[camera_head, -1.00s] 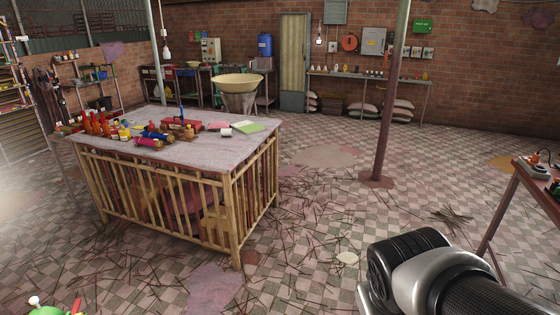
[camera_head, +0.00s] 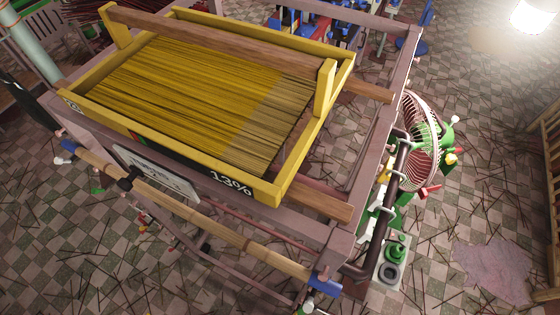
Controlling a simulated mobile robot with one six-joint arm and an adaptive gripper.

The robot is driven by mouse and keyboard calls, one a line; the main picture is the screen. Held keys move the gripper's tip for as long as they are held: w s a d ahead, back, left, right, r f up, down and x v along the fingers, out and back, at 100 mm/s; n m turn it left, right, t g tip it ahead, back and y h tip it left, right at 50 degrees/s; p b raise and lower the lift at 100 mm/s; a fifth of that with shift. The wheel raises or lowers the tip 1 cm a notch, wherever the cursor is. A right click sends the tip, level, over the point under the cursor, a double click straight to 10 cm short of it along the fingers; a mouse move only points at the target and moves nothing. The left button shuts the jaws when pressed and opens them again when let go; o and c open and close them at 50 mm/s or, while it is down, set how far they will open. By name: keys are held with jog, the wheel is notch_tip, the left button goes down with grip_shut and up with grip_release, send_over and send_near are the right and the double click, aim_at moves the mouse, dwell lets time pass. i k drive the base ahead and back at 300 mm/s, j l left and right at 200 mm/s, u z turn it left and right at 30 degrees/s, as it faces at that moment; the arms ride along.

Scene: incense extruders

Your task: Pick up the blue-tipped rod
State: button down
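A long tan wooden rod (camera_head: 215,228) runs slantwise along the near side of a wooden frame stand. It has a blue piece at its upper left end (camera_head: 68,146) and another at its lower right end (camera_head: 324,281). A dark fitting crosses the rod near its left part. I cannot tell whether it rests on the stand or is fixed to it. My gripper is not in view.
A yellow tray (camera_head: 185,155) of thin yellow sticks, marked 13%, sits on the stand (camera_head: 330,240). A white label panel (camera_head: 155,175) hangs behind the rod. A fan (camera_head: 420,140) and green items stand at the right. Scattered sticks litter the tiled floor.

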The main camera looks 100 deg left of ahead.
aim_at(332, 289)
jog(key=u, duration=4)
jog(key=i+j+z, duration=0.1)
jog(key=j+z, duration=0.3)
jog(key=j, duration=0.25)
jog(key=j+z, duration=0.4)
jog(key=j, duration=0.3)
jog(key=k+j+z, duration=0.1)
jog(key=j+z, duration=0.3)
jog(key=j, duration=0.25)
jog(key=k+j, duration=0.1)
jog(key=j, duration=0.25)
jog(key=k+j, duration=0.15)
jog(key=j, duration=0.2)
jog(key=k+j+u, duration=0.1)
jog(key=j, duration=0.25)
jog(key=i+l+z, duration=0.2)
jog(key=i, duration=0.25)
